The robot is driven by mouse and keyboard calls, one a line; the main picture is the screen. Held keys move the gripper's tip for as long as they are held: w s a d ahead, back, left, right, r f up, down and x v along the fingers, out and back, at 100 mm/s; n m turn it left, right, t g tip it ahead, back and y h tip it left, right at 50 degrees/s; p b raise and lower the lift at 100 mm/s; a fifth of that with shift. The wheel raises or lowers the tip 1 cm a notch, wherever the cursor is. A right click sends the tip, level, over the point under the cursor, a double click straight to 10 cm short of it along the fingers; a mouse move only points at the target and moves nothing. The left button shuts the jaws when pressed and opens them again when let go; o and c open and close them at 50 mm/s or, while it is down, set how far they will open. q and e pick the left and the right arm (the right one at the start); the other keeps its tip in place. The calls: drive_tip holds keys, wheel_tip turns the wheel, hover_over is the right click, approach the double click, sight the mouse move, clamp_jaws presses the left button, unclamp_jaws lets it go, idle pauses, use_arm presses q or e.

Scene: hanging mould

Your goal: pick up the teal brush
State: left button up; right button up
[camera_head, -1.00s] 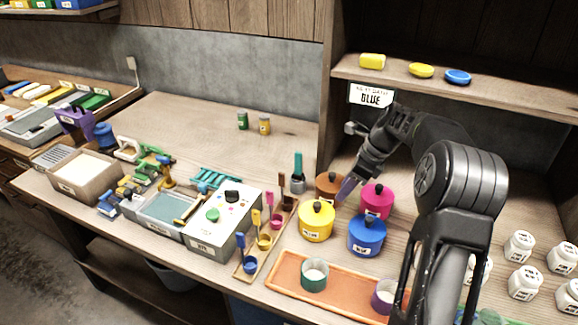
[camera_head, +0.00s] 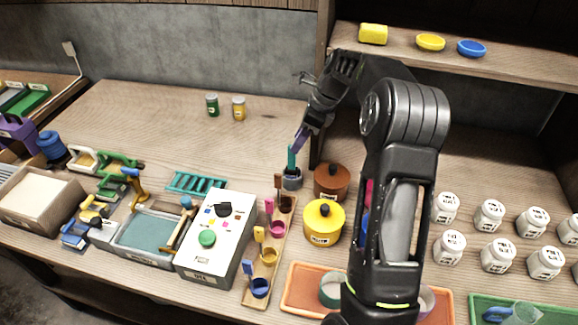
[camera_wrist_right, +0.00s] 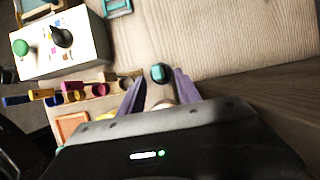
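My right gripper (camera_head: 300,139), with purple fingertips, is just above and slightly right of the brush's top in the head view. In the right wrist view the teal brush's end (camera_wrist_right: 158,73) shows ahead of the right gripper (camera_wrist_right: 159,90), in the gap between its two spread purple fingers. The fingers are open and empty. I cannot tell whether they touch the brush. The left gripper is not in view.
A brown pot (camera_head: 331,183) and a yellow pot (camera_head: 322,224) stand close to the right of the grey cup. A wooden rack (camera_head: 256,292) holds small coloured cups with brushes in front. The table behind is mostly clear.

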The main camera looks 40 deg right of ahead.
sight(288, 158)
drive_tip(key=shift+x, duration=1.45)
drive_tip(key=shift+w+a+f+p, duration=0.1)
drive_tip(key=shift+a+f+p, duration=0.1)
drive_tip(key=shift+p, duration=0.25)
drive_tip(key=p+x, duration=0.1)
drive_tip(key=x, duration=0.2)
drive_tip(key=shift+a+f, duration=0.15)
drive_tip(key=shift+f, duration=0.15)
drive_tip(key=shift+w+a+f, duration=0.1)
drive_tip(key=shift+w+f, duration=0.1)
drive_tip(key=shift+f, duration=0.25)
drive_tip(key=shift+c, duration=0.3)
clamp_jaws()
